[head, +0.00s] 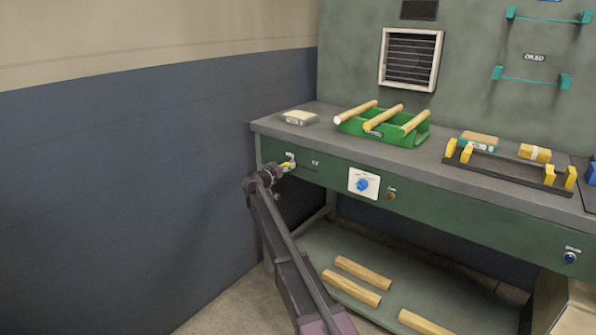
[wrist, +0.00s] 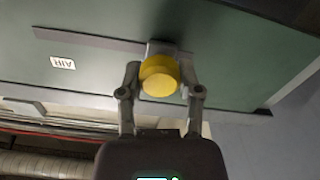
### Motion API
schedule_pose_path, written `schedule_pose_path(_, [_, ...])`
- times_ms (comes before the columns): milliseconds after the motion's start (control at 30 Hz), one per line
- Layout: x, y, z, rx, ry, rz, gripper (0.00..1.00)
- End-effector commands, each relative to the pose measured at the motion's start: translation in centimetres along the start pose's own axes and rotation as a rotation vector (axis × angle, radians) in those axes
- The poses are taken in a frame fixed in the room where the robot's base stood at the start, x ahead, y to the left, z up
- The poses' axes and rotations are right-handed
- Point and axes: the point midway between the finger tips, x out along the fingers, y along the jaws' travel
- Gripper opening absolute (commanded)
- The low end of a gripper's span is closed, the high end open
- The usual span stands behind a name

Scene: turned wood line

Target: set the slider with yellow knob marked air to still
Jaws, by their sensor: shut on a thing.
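The slider's yellow knob (wrist: 159,78) sits between my gripper's two fingers in the wrist view. My gripper (wrist: 160,88) is shut on this knob. The slider's slot (wrist: 90,40) is a dark strip on the green panel and runs to the left of the knob in the wrist view. The knob is at the strip's right end there. In the head view my gripper (head: 287,163) is at the left end of the bench's green front, and the knob is mostly hidden. The still mark cannot be read.
A blue rotary knob (head: 362,185) on a white plate and a red button (head: 390,196) are farther right on the front. A green rack (head: 408,138) with wooden rods stands on the bench top (head: 330,150). A blue wall (head: 130,180) is at left.

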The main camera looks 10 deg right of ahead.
Motion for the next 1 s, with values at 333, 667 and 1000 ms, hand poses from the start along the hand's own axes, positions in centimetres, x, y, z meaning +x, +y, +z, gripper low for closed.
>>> schedule_pose_path(333, [-0.25,-1.56,-0.52,-0.002,0.003,0.001,0.0])
schedule_pose_path(667, [-0.34,-1.63,-0.52,-0.002,0.003,-0.001,0.81])
schedule_pose_path(1000, [-0.52,-1.49,-0.44,-0.001,0.001,0.001,0.81])
